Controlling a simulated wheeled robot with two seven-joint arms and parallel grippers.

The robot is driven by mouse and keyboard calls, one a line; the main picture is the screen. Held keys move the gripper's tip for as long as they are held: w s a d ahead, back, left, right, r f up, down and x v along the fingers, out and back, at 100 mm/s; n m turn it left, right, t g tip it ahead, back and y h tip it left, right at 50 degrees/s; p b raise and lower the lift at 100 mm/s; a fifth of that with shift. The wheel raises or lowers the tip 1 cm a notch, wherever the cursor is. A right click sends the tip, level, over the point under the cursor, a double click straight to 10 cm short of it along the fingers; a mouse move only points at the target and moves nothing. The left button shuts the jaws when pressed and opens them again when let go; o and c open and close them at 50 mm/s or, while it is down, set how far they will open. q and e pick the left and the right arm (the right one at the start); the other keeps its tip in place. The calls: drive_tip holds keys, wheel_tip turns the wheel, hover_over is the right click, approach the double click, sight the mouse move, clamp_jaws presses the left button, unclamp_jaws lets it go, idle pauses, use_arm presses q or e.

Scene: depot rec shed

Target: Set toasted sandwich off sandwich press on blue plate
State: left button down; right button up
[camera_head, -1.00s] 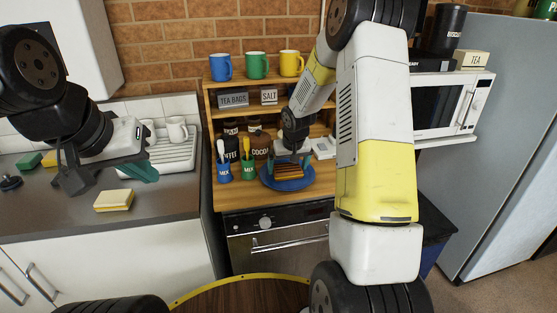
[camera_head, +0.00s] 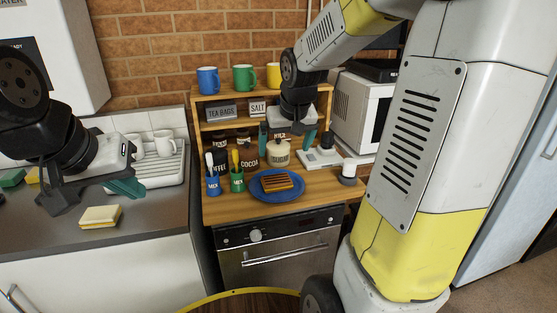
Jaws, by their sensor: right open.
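The toasted sandwich (camera_head: 277,181), brown with dark grill stripes, lies on the blue plate (camera_head: 262,192) on the wooden counter. My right gripper (camera_head: 286,146) is open and empty above and behind the plate, apart from the sandwich. Its teal fingers show on either side of a cream lidded pot (camera_head: 278,155); I cannot tell whether they touch it. My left gripper (camera_head: 125,187) hangs over the left worktop near a sponge, seen side-on, so its opening is unclear. I cannot make out a sandwich press for sure.
Blue and green mixing-tool cups (camera_head: 237,182) stand left of the plate, with dark jars behind. A flat pale device (camera_head: 318,158) and a small white-topped container (camera_head: 348,170) stand to the right. A shelf with mugs (camera_head: 243,78) rises behind. A yellow-and-white sponge (camera_head: 100,216) lies on the left worktop.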

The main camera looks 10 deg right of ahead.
drive_tip(key=s+a+r+y, duration=0.1)
drive_tip(key=s+r, duration=0.1)
drive_tip(key=s, duration=0.7)
drive_tip(key=s+a+r+t, duration=0.1)
drive_tip(key=s+a+r, duration=0.1)
drive_tip(key=s, duration=0.8)
drive_tip(key=shift+s+a+r+y, duration=0.3)
drive_tip(key=shift+r+y, duration=0.1)
drive_tip(key=shift+r, duration=0.4)
